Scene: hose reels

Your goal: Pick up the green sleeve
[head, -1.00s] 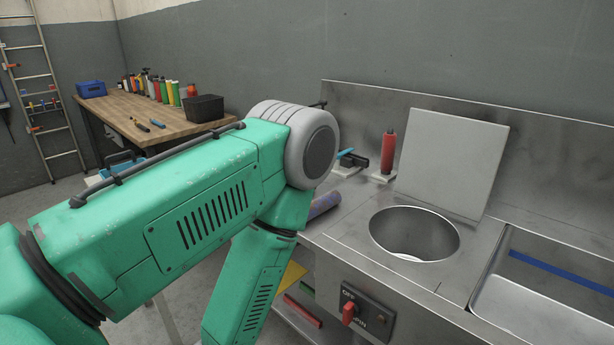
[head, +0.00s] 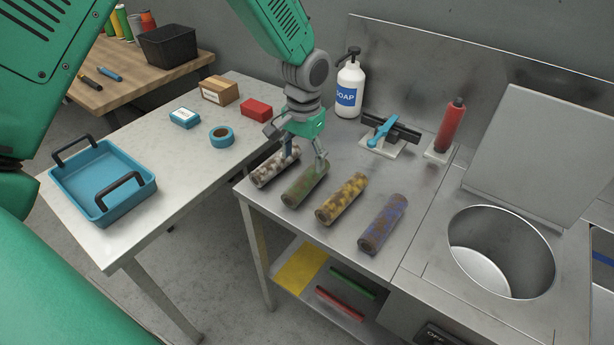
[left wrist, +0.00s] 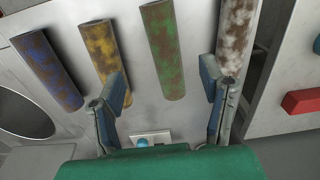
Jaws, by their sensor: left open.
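The green sleeve (head: 305,184) is a worn tube with brown patches, lying on the steel counter between a white-brown sleeve (head: 276,167) and a yellow sleeve (head: 341,199). My left gripper (head: 304,163) is open above the far end of the green sleeve, its fingers to either side. In the left wrist view the green sleeve (left wrist: 164,50) lies between the two fingers' lines, ahead of the fingertips. The left wrist view also shows the white-brown sleeve (left wrist: 235,35) behind one finger and the yellow sleeve (left wrist: 100,48) by the other. My right gripper is not in view.
A blue-brown sleeve (head: 382,224) lies at the row's right end. Behind stand a soap bottle (head: 349,86), a fixture with a blue handle (head: 382,130) and a red cylinder (head: 451,126). A round basin (head: 500,252) is at right. A blue tray (head: 103,187) sits on the left table.

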